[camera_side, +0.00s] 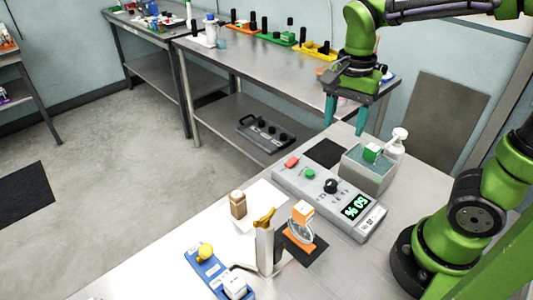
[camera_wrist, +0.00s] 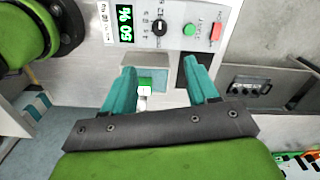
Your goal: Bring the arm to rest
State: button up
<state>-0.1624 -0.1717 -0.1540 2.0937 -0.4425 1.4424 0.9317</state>
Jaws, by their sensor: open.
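My gripper (camera_side: 347,124) is open and empty, pointing down in the air above the back of the near table. Its two teal fingers are spread apart, and they also show in the wrist view (camera_wrist: 160,66). Below and to the right of it in the side view is a grey open tank (camera_side: 367,175) with a green-and-white block (camera_side: 372,152) at its top. The block also shows between my fingers in the wrist view (camera_wrist: 144,88), clearly apart from them.
A control box (camera_side: 330,204) with a lit display, black knob, and red and green buttons lies before the tank. A pump bottle (camera_side: 397,143) stands behind it.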

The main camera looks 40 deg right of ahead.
jog(key=shift+r, duration=0.1)
jog(key=s+a+r+n+t+y, duration=0.2)
jog(key=n+t, duration=0.5)
jog(key=n, duration=0.4)
jog(key=shift+s+a+r, duration=0.4)
jog(key=shift+s+a, duration=0.4)
jog(key=shift+s, duration=0.2)
